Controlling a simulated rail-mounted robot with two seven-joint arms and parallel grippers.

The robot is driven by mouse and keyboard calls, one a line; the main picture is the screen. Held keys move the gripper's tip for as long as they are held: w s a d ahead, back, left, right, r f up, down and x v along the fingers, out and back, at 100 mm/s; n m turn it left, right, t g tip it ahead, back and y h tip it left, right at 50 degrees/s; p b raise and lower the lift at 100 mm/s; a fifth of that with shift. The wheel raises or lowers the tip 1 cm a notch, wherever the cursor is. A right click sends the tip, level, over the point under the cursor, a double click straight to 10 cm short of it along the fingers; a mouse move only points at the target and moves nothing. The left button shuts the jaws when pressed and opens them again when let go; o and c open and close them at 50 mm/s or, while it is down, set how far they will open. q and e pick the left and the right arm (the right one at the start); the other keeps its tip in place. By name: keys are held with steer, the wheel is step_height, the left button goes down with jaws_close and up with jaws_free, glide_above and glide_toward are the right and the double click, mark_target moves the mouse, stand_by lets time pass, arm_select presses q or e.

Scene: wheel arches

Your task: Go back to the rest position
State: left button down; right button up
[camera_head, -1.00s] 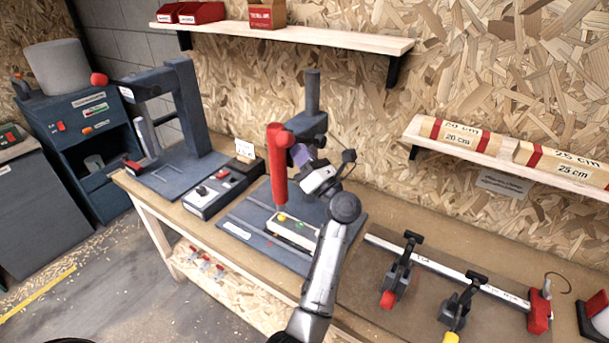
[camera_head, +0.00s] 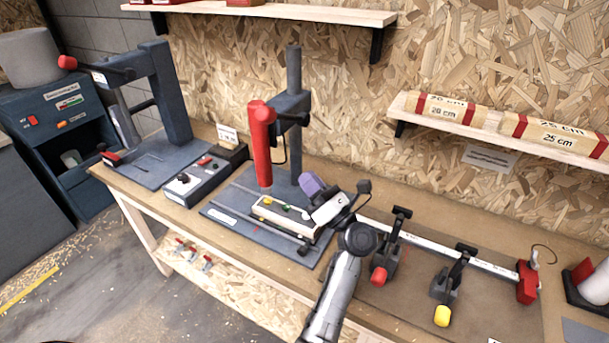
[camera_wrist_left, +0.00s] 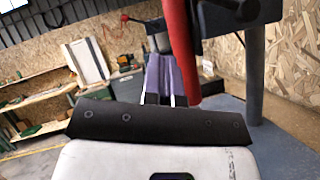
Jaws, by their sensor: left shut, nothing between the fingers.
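My left gripper (camera_head: 311,184) has purple fingers and a white body, and its grey arm comes up from the bottom of the head view. The fingers are shut and empty, up and to the right of the board on the press base. In the left wrist view the purple fingers (camera_wrist_left: 164,78) point ahead, with the red drill (camera_wrist_left: 183,45) close beyond them on the right. In the head view the red drill (camera_head: 261,145) hangs on a dark press stand (camera_head: 294,80), apart from the gripper. My right gripper is not in view.
A light board (camera_head: 285,218) with yellow and green buttons lies on the press base (camera_head: 222,214). Toggle clamps (camera_head: 388,255) and a rail (camera_head: 430,247) are right of my arm. A control box (camera_head: 203,180) and a dark press frame (camera_head: 172,100) stand left. A shelf (camera_head: 440,122) holds marked blocks.

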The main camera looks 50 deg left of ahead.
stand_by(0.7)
arm_select(q)
steer(key=w+d+r+m+t+h, duration=0.1)
steer(key=w+m+t, duration=0.3)
steer(key=m+t, duration=0.35)
steer(key=w+d+r+m+t, duration=0.1)
steer(key=w+d+m+t, duration=0.1)
steer(key=w+m+t, duration=0.4)
steer(key=w+d+m+t+h, duration=0.1)
steer(key=d+m+t+h, duration=0.45)
steer(key=m+h, duration=0.9)
steer(key=d+m+t+h, duration=0.3)
steer(key=d+m+h, duration=0.65)
steer(key=m, duration=0.75)
steer(key=s+d+f+m+g+y, duration=0.1)
steer(key=s+f+m+g, duration=0.2)
steer(key=s+f+g, duration=1.05)
steer(key=s+f+m+g, duration=0.2)
steer(key=s+f+m, duration=0.2)
steer(key=s+f, duration=2)
step_height(320, 180, up, 37)
steer(key=s+p, duration=0.2)
steer(key=p, duration=3.2)
